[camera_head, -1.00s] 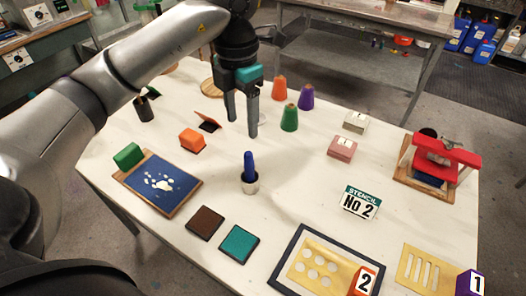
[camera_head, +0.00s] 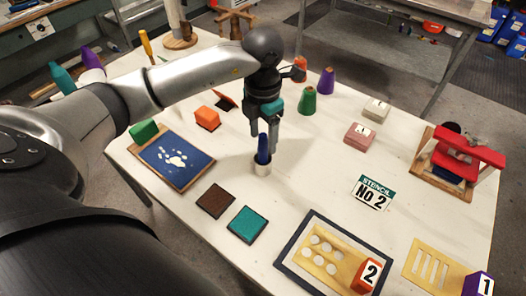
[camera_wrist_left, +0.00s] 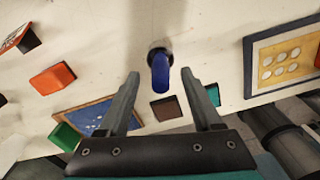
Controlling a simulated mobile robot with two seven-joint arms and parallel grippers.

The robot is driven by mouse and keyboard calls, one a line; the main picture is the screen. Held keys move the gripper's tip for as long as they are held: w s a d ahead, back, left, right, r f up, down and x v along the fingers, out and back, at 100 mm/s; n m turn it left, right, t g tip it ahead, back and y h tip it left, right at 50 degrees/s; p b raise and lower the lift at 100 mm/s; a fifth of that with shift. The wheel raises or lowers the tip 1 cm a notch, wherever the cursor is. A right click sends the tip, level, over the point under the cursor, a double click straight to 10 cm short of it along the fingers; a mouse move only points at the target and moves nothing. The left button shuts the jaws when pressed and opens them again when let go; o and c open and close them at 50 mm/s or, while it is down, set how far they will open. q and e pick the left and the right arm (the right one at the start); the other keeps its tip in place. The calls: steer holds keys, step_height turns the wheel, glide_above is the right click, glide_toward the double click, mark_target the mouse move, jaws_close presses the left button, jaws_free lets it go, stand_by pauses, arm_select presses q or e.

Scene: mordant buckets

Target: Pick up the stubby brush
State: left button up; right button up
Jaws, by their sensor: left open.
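My right gripper is in neither view.
A blue paw-print panel (camera_head: 176,160), brown pad (camera_head: 215,201) and teal pad (camera_head: 247,224) lie to the left and front. A framed yellow stencil (camera_head: 322,257) lies front right. Green cone (camera_head: 308,102) and red press (camera_head: 466,152) stand farther right. The table around the cup is clear.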

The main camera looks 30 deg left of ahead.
mark_target(263, 145)
arm_select(q)
step_height(263, 145, down, 4)
steer(key=shift+r, duration=0.25)
jaws_close()
stand_by(0.4)
